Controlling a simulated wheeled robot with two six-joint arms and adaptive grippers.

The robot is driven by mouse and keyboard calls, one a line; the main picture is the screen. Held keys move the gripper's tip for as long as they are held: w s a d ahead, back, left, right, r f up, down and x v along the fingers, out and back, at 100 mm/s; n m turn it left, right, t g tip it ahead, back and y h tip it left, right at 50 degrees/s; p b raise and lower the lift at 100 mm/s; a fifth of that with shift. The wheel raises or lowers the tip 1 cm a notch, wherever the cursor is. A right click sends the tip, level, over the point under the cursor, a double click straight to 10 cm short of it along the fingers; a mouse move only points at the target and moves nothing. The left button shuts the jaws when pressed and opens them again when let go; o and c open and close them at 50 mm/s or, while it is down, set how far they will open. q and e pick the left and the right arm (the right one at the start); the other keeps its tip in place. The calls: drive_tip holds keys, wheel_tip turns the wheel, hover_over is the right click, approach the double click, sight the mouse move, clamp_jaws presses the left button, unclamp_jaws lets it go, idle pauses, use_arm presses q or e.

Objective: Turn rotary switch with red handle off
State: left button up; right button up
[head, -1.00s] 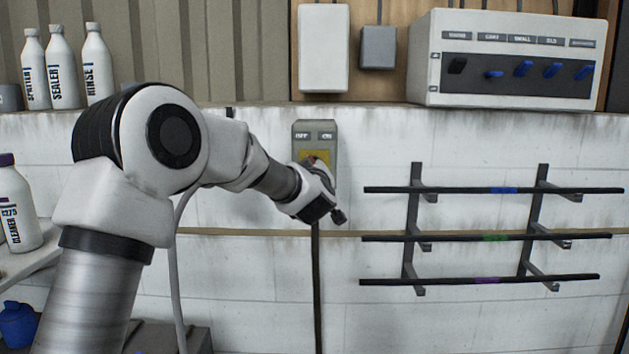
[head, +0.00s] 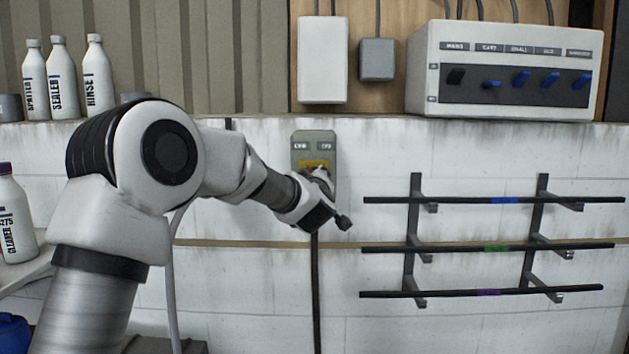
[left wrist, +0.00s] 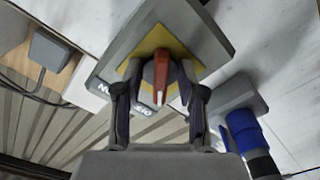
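The rotary switch is a grey wall box (head: 300,150) with two labels above a yellow plate (head: 313,164). In the left wrist view the box (left wrist: 205,35) appears tilted and its labels inverted, with the red handle (left wrist: 161,75) standing out from the yellow plate (left wrist: 185,50). My left gripper (left wrist: 161,72) is open, one finger on each side of the handle, with visible gaps to both. In the head view this gripper (head: 321,177) is in front of the switch and hides the handle. The handle's exact setting is hard to tell. My right gripper is not in view.
A control panel (head: 508,70) with blue levers sits at upper right. A rack (head: 415,230) with black bars is right of the switch. White bottles (head: 62,75) stand on the left ledge. A cable (head: 315,290) hangs below the switch. A blue cylinder (left wrist: 243,130) shows beside the gripper.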

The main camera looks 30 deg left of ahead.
use_arm(q)
drive_tip(key=v, duration=1.2)
drive_tip(key=shift+a+f, duration=0.1)
